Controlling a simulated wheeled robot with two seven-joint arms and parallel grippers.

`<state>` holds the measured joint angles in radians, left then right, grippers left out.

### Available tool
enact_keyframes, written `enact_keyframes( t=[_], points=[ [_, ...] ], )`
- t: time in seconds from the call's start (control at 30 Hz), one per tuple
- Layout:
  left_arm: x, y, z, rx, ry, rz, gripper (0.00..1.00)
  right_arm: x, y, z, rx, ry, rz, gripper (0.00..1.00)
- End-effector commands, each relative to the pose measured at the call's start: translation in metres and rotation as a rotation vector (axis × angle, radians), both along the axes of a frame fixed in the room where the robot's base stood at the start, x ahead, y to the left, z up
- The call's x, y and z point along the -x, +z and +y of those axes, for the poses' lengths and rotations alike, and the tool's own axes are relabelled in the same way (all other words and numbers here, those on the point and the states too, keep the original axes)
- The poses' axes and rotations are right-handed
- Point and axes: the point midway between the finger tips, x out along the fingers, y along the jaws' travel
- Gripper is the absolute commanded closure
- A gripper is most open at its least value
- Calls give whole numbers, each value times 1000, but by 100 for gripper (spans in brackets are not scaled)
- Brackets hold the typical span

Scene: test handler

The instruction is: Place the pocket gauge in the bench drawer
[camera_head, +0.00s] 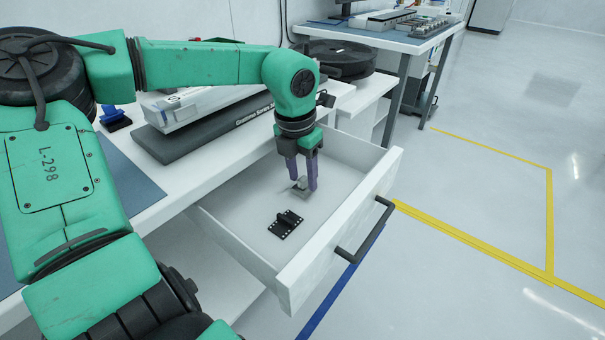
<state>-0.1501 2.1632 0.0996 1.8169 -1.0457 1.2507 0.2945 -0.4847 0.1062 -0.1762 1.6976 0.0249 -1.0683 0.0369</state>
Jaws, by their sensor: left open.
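The bench drawer (342,213) is white, pulled open, with a dark bar handle on its front. My left gripper (302,187) reaches down into it, its two purple fingers open. A small grey item (301,184), perhaps the pocket gauge, shows at the fingertips. The fingers partly hide it, and I cannot tell whether it touches the drawer floor. A small black piece with pale dots (285,223) lies on the drawer floor, nearer the front left. I cannot tell for sure which of the two is the gauge. My right gripper is not in view.
The white bench (226,143) above the drawer holds a dark grey slab (215,130) and a blue item (114,117). A round black object (341,60) stands behind the gripper. A second bench (395,36) is at the back. Floor right of the drawer is clear.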

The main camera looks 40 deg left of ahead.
Motion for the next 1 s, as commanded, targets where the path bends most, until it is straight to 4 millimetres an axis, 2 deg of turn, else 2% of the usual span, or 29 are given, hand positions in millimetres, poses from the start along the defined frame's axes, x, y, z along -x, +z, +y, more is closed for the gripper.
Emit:
enact_keyframes(
  t=[0.07, 0.4, 0.5, 0.63, 1.0],
  points=[
    [0, 12, 0, -1, 0, -3, 51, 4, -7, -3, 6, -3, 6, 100],
    [11, 102, 0, -4, 0, -2, 51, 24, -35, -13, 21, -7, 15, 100],
    [13, 116, 0, -3, 1, 0, 51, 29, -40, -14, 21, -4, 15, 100],
    [15, 121, 0, -3, 0, 1, 51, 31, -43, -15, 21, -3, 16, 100],
    [15, 121, 0, -2, 0, 2, 51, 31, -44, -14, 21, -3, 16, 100]
  ],
)
